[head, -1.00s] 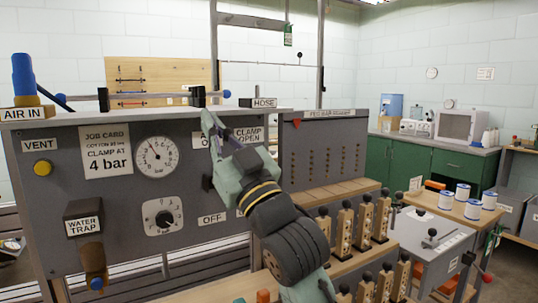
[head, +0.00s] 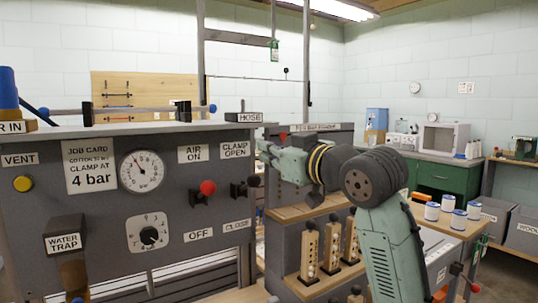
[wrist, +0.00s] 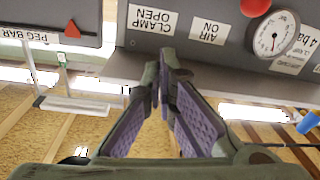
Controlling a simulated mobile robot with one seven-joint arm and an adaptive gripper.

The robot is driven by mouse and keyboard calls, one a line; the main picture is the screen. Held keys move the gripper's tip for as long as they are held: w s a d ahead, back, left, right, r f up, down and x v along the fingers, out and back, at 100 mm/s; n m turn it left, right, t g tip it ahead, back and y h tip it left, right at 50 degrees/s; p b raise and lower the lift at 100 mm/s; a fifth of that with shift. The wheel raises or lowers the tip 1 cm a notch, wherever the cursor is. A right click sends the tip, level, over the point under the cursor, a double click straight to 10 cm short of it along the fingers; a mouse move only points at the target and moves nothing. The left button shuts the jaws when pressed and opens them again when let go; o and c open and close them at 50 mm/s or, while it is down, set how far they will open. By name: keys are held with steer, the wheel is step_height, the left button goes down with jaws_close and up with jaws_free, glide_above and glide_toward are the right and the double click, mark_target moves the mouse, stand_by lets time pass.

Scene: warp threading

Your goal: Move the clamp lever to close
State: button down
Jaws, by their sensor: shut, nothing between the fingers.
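The clamp lever (head: 240,188) is a dark lever with a black ball end on the grey panel. It sits below the CLAMP OPEN label (head: 237,149) and above the CLOSE label (head: 236,225), its ball pointing right and slightly up. My gripper (head: 263,147) is at the panel's right edge, up and to the right of the lever in the picture. In the wrist view its fingers (wrist: 165,62) meet at the tips and are empty, near the panel's edge. I cannot make out the clamp lever in the wrist view.
A red-knobbed lever (head: 206,188) sits just left, between AIR ON and OFF. A gauge (head: 141,171) and a dial (head: 148,234) are further left. The peg bar unit (head: 335,137) and wooden pegs (head: 309,249) stand right, behind and beside my arm.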

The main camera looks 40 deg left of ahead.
steer(key=p, duration=0.2)
glide_above(255, 179)
steer(key=a, duration=0.1)
steer(key=shift+s+a+r, duration=0.1)
steer(key=shift+a+r, duration=0.05)
steer(key=shift+a, duration=0.05)
steer(key=f, duration=0.2)
steer(key=d+f, duration=0.1)
steer(key=shift+w+d+f, duration=0.1)
steer(key=shift+w+f, duration=0.05)
steer(key=shift+w, duration=0.1)
steer(key=shift+s+d+f, duration=0.1)
steer(key=shift+f, duration=0.25)
steer(key=shift+f, duration=0.1)
